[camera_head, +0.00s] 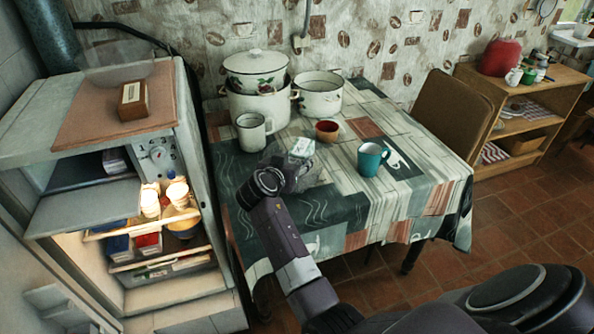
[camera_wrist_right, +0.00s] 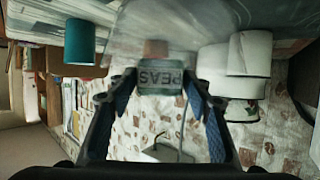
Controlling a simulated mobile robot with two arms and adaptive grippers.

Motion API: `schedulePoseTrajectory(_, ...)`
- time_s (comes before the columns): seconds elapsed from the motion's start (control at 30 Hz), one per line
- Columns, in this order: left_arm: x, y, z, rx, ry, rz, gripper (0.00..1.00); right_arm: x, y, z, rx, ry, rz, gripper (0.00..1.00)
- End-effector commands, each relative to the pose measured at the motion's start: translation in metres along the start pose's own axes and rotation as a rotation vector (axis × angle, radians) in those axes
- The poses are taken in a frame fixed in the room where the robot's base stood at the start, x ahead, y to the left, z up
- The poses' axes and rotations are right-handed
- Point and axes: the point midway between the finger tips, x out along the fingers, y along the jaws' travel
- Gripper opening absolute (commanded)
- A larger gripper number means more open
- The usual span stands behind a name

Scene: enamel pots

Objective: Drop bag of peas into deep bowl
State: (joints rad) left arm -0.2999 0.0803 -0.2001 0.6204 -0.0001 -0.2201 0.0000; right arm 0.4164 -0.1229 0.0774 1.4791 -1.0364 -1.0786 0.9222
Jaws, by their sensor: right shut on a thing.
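My right gripper (camera_head: 285,172) is shut on the bag of peas (camera_head: 302,147), a clear bag with a pale green label, held over the table's near left part. A small reddish-brown bowl (camera_head: 327,131) stands on the table behind the bag. A clear, deep-looking bowl (camera_head: 115,65) stands on top of the fridge at the left. I cannot tell which is the deep bowl. My left gripper is not in view.
The table (camera_head: 335,215) also holds a teal mug (camera_head: 371,159), a white mug (camera_head: 251,131), a lidded pot (camera_head: 257,85) and an open pot (camera_head: 319,94). The open fridge (camera_head: 160,225) stands at left, with a small box (camera_head: 132,100) on top. A chair (camera_head: 452,112) stands right.

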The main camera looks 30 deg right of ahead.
Motion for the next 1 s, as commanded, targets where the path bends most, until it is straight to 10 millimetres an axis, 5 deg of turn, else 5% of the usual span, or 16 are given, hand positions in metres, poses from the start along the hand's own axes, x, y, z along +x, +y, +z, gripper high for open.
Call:
schedulePoseTrajectory(0.03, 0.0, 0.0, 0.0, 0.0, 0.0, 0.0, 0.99, 0.0, 0.0, -0.002, 0.0, 0.003, -0.001, 0.14)
schedulePoseTrajectory(0.07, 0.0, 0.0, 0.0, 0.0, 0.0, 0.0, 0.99, 0.0, 0.0, -0.002, 0.0, 0.003, -0.001, 0.48)
schedulePoseTrajectory(0.23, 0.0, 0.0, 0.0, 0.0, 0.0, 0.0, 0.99, 0.0, 0.0, -0.001, 0.001, 0.002, 0.0, 0.66)
schedulePoseTrajectory(0.57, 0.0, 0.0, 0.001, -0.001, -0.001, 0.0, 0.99, -0.001, 0.0, -0.003, 0.001, -0.001, 0.0, 0.66)
schedulePoseTrajectory(1.0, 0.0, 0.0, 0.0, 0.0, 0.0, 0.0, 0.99, -0.03, -0.001, -0.073, 0.005, 0.002, -0.002, 0.66)
